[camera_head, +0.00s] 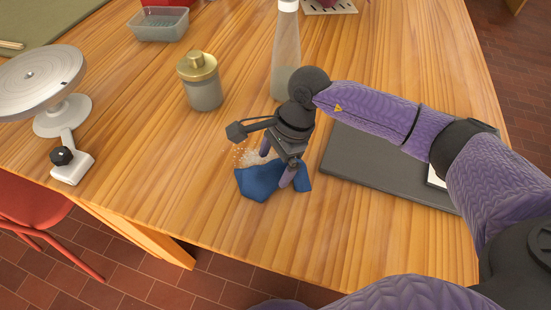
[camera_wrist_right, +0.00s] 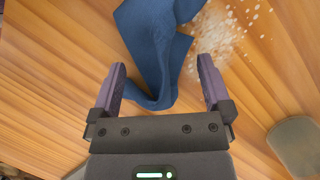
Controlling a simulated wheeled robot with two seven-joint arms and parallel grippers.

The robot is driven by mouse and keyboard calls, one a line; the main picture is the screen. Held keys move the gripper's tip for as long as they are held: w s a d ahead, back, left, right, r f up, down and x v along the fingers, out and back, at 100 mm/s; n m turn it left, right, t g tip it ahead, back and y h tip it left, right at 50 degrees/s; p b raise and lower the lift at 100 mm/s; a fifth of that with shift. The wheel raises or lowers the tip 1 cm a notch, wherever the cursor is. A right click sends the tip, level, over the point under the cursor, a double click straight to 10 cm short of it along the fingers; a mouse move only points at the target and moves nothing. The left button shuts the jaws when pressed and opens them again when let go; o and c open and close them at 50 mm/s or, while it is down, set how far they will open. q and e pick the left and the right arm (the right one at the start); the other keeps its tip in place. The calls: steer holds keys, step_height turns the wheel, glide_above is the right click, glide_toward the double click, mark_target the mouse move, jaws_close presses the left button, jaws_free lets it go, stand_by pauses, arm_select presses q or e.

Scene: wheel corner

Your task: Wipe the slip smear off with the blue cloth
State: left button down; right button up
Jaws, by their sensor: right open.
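The blue cloth (camera_head: 258,183) lies crumpled on the wooden table near its front edge. The slip smear (camera_head: 249,157) is a pale speckled patch just behind the cloth, partly hidden by my right gripper. In the right wrist view the cloth (camera_wrist_right: 150,38) is between and beyond the fingers, and the smear (camera_wrist_right: 222,38) lies against its right side. My right gripper (camera_head: 277,164) points down over the cloth with its jaws apart; it also shows in the right wrist view (camera_wrist_right: 161,75). Whether the fingers touch the cloth is unclear. My left gripper is out of view.
A gold-lidded jar (camera_head: 203,88) and a tall bottle (camera_head: 286,50) stand behind the smear. A dark grey board (camera_head: 370,170) lies to the right, under my right arm. A banding wheel (camera_head: 45,82) stands at the left. The table is clear left of the cloth.

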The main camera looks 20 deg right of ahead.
steer(key=shift+f, duration=0.1)
steer(key=shift+f+b, duration=0.55)
steer(key=shift+f, duration=0.1)
steer(key=shift+f+b, duration=0.3)
steer(key=shift+f, duration=0.1)
steer(key=shift+c, duration=0.3)
steer(key=c, duration=1)
jaws_close()
